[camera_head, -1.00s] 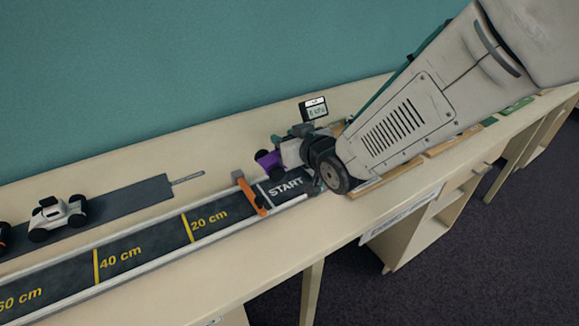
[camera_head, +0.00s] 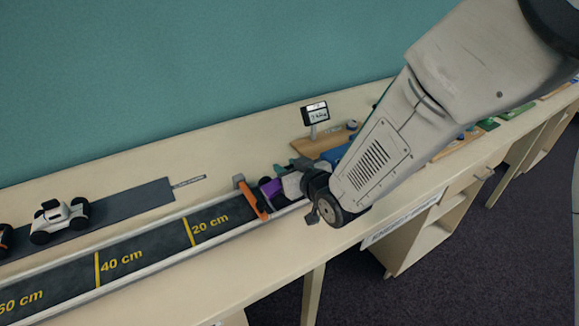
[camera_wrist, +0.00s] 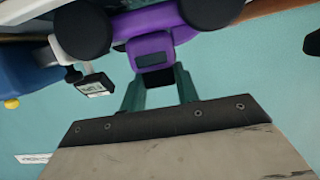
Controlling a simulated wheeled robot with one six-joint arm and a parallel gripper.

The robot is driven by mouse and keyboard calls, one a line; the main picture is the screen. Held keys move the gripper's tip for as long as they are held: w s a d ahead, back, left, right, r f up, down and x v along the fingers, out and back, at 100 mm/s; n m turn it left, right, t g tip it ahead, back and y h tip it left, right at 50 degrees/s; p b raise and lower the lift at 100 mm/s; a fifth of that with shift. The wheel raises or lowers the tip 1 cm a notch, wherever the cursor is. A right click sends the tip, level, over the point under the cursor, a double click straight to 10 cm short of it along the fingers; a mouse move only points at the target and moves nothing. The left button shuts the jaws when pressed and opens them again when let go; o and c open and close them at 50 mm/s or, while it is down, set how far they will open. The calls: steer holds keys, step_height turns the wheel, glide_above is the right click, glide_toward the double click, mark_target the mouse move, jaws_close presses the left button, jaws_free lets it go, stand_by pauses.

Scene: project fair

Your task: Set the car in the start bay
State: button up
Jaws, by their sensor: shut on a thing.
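The purple car (camera_head: 272,188) is in my gripper (camera_head: 281,181) in the head view, just right of the orange gate (camera_head: 254,198). It is over the start bay (camera_head: 284,206) at the right end of the black track, whose START lettering is now hidden. I cannot tell whether its wheels touch the bay floor. In the wrist view the purple car (camera_wrist: 160,45), with black wheels, sits between the teal fingers of my gripper (camera_wrist: 160,90), which are shut on it.
The track (camera_head: 140,255) runs left with yellow distance marks. A white car (camera_head: 59,220) stands on a dark strip behind it. A small display (camera_head: 314,113) stands behind the bay. A wooden board (camera_head: 310,145) and other items lie to the right. The table's front edge is close.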

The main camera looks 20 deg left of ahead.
steer(key=shift+s+d+f, duration=0.1)
steer(key=shift+f, duration=0.45)
steer(key=o, duration=1)
steer(key=shift+s+f, duration=0.1)
steer(key=shift+f, duration=0.1)
steer(key=shift+r, duration=0.35)
steer(key=r+v, duration=0.1)
steer(key=v, duration=1.1)
steer(key=shift+w, duration=0.2)
